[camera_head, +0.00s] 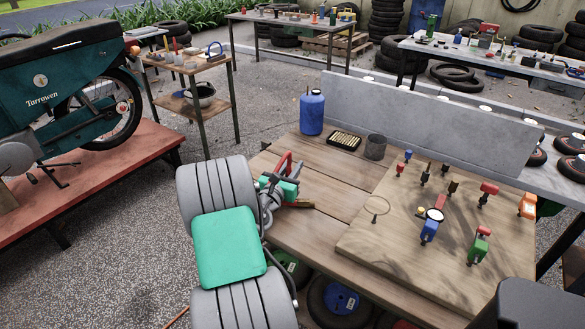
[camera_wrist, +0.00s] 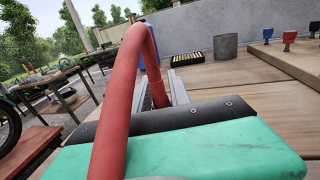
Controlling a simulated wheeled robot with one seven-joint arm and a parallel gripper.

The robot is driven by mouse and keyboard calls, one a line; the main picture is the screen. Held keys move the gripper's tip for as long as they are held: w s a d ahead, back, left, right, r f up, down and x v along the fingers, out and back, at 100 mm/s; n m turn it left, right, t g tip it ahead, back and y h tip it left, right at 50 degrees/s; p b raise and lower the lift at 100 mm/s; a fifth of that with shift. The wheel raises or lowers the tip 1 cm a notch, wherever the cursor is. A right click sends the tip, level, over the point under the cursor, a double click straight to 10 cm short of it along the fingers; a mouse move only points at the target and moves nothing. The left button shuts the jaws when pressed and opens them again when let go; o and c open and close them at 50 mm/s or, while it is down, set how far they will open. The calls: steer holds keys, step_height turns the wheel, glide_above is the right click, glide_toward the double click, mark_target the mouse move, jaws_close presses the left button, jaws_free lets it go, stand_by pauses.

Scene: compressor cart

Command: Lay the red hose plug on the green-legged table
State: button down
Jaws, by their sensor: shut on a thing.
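My gripper (camera_head: 290,193) hangs over the left part of the wooden workbench and is shut on the red hose plug (camera_head: 284,162). In the wrist view the red hose (camera_wrist: 122,85) rises from between my fingers (camera_wrist: 160,92) and bends back over the green gripper body toward the camera. The plug's gripped end is hidden between the fingers. A small two-tier table (camera_head: 205,72) with dark, greenish-looking legs stands beyond the bench at the upper left, apart from my gripper. Tools and small containers stand on its top, and a bowl is on its lower shelf.
The bench (camera_head: 330,165) bears a blue bottle (camera_head: 312,112), a black tray (camera_head: 344,141), a grey cup (camera_head: 375,147) and a board (camera_head: 400,245) with several coloured fittings. A motorcycle (camera_head: 75,90) on a red platform (camera_head: 120,160) is at left. Gravel floor (camera_head: 140,215) lies between.

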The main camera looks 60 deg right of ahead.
steer(key=c, duration=1.2)
jaws_free()
steer(key=shift+f, duration=0.15)
steer(key=shift+a, duration=0.1)
steer(key=a, duration=1.1)
steer(key=shift+s, duration=0.2)
steer(key=shift+s+a, duration=0.1)
steer(key=shift+a, duration=0.3)
steer(key=shift+r, duration=0.2)
